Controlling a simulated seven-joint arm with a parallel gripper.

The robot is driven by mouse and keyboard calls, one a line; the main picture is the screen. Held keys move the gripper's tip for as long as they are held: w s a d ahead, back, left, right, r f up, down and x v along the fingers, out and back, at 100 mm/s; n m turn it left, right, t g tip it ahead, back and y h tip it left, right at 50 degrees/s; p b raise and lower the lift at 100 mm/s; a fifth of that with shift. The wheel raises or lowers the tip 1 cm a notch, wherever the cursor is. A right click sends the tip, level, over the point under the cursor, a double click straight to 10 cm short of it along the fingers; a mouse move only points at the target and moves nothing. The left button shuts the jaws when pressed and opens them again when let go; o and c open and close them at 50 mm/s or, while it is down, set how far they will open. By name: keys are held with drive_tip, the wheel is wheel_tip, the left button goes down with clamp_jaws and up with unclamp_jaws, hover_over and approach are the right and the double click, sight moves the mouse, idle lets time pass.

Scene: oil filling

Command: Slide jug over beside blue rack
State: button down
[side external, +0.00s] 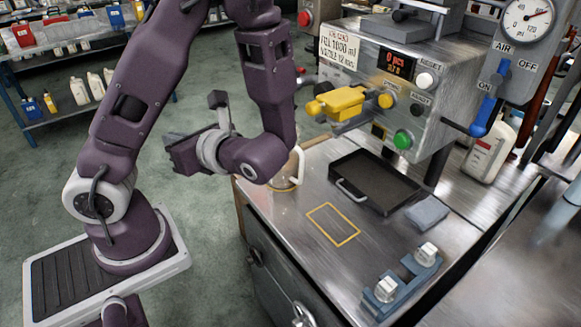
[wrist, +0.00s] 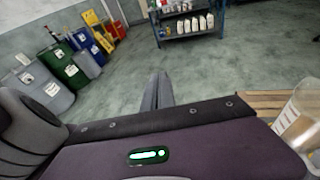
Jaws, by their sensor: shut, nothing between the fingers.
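The jug (side external: 286,183) is clear with a pale handle and stands at the near left edge of the metal bench, partly hidden behind my arm. It also shows at the right edge of the wrist view (wrist: 298,122). The blue rack (side external: 408,280) sits at the bench's front right and holds two white-topped pieces. My gripper (wrist: 158,88) is shut and empty. It is off the bench, to the left of the jug, and points away from it over the floor; in the side view its fingers are hard to make out.
A yellow outlined rectangle (side external: 333,225) marks bare bench between jug and rack. A black tray (side external: 374,181) lies behind it, with a grey cloth (side external: 427,212) to its right. The filling machine's yellow nozzle (side external: 338,103) overhangs the bench. A white bottle (side external: 489,148) stands at the back right.

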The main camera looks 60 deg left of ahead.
drive_tip(key=w+d+f+m+t+y, duration=0.1)
drive_tip(key=w+f+m+t+y, duration=0.3)
drive_tip(key=w+m+t, duration=1.15)
drive_tip(key=d+f+m+t+h, duration=0.3)
drive_tip(key=f+m+h, duration=0.35)
drive_tip(key=m, duration=0.35)
drive_tip(key=d+f+m+t+h, duration=0.2)
drive_tip(key=f+m+t+h, duration=0.1)
drive_tip(key=f+m+h, duration=0.5)
drive_tip(key=w+a+r+m+y, duration=0.1)
drive_tip(key=w+a+y, duration=0.1)
drive_tip(key=w, duration=0.7)
drive_tip(key=shift+w+a, duration=0.4)
drive_tip(key=shift+a, duration=0.35)
drive_tip(key=shift+g+y, duration=0.25)
drive_tip(key=d, duration=2.7)
drive_tip(key=shift+w, duration=0.2)
